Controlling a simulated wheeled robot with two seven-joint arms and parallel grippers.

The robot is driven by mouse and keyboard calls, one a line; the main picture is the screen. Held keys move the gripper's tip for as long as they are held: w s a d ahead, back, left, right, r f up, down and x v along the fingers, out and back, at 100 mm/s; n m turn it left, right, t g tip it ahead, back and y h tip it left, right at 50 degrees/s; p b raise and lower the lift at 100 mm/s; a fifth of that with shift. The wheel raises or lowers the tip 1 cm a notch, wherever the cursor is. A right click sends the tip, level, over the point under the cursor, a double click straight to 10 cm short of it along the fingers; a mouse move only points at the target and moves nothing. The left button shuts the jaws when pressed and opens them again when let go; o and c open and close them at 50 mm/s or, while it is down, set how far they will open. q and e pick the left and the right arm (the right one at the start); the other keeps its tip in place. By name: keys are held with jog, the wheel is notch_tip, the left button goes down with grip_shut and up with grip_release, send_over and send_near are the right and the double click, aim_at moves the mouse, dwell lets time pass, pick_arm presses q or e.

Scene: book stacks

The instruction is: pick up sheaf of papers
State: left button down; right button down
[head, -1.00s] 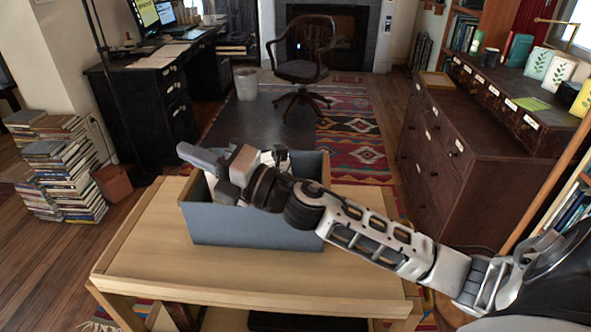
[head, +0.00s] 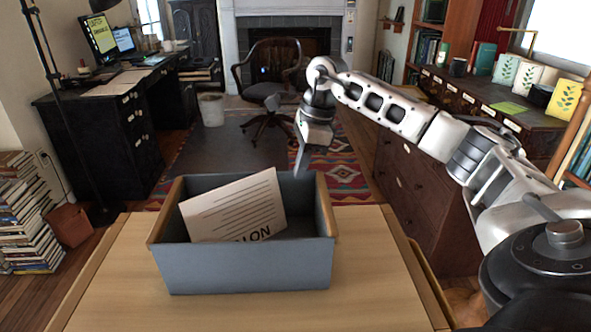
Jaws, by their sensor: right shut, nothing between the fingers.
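A white paper sheaf (head: 235,208) with printed lines and large dark letters leans tilted inside a grey-blue box (head: 245,268). Its lower part is hidden by the box's front wall. The box stands on a light wooden table (head: 375,265). My right gripper (head: 299,172) is shut and empty. It points down at the box's back right in the picture, to the right of the sheaf and apart from it. My left gripper is not in view.
Wooden table top is clear on both sides of the box. A dark desk (head: 100,135) with papers and screens is at back left, a chair (head: 268,90) at the back. A dark dresser (head: 425,180) stands at right, book stacks (head: 25,225) at left.

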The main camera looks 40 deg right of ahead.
aim_at(269, 190)
jog(key=x, duration=0.7)
jog(key=shift+a+f, duration=0.15)
jog(key=shift+f, duration=0.15)
jog(key=shift+w, duration=0.1)
jog(key=shift+w+a+p, duration=0.15)
jog(key=shift+w+a, duration=0.6)
jog(key=shift+a, duration=0.35)
jog(key=shift+w+a+p, duration=0.15)
jog(key=shift+w+a, duration=0.6)
jog(key=shift+a, duration=0.4)
